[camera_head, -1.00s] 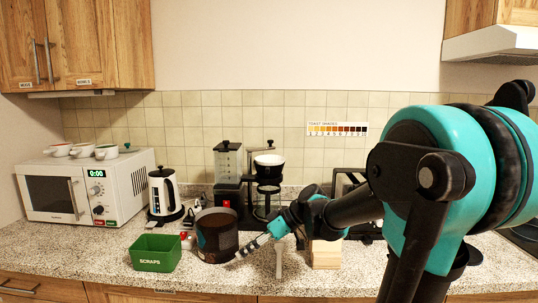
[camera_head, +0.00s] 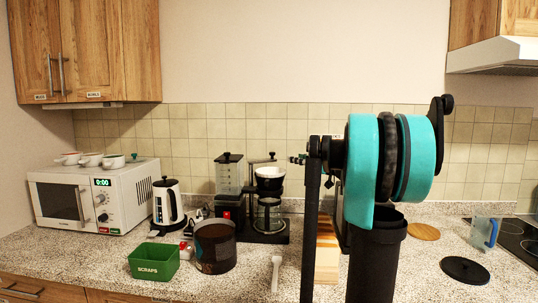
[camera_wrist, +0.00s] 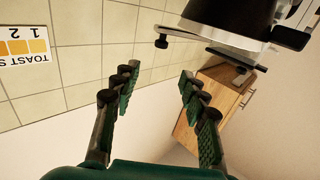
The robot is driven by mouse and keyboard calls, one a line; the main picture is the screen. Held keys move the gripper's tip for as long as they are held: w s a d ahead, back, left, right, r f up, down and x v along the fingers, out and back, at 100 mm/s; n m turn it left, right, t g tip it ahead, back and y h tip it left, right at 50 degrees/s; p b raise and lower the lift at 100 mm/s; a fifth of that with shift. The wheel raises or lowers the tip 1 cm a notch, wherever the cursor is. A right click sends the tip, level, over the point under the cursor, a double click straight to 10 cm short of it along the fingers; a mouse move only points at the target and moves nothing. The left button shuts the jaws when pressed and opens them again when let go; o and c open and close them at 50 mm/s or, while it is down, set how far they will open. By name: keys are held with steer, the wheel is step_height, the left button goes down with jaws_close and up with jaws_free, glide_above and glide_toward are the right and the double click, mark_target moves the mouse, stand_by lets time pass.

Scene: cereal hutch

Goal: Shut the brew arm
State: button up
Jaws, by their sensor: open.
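The coffee maker (camera_head: 265,238) stands at the back of the counter, left of my arm. Its white-topped brew basket (camera_head: 270,171) is above the glass carafe (camera_head: 267,218). A thin post with a short crossbar rises behind the basket; I cannot tell how far the brew arm is swung. My gripper (camera_wrist: 158,72) is open and empty in the wrist view, its fingers wide apart. In the head view it is mostly hidden by my arm. A black and white part (camera_wrist: 230,28), perhaps the coffee maker's, shows close up at the wrist view's upper right, apart from the fingers.
A dark round pot (camera_head: 215,250) and green scraps bin (camera_head: 154,263) stand in front left. A kettle (camera_head: 166,204) and microwave (camera_head: 92,196) are further left. A wooden block (camera_head: 326,250) is partly behind my arm.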

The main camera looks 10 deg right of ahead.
mark_target(274, 153)
steer(key=x, duration=1.6)
steer(key=shift+a, duration=0.1)
jaws_close()
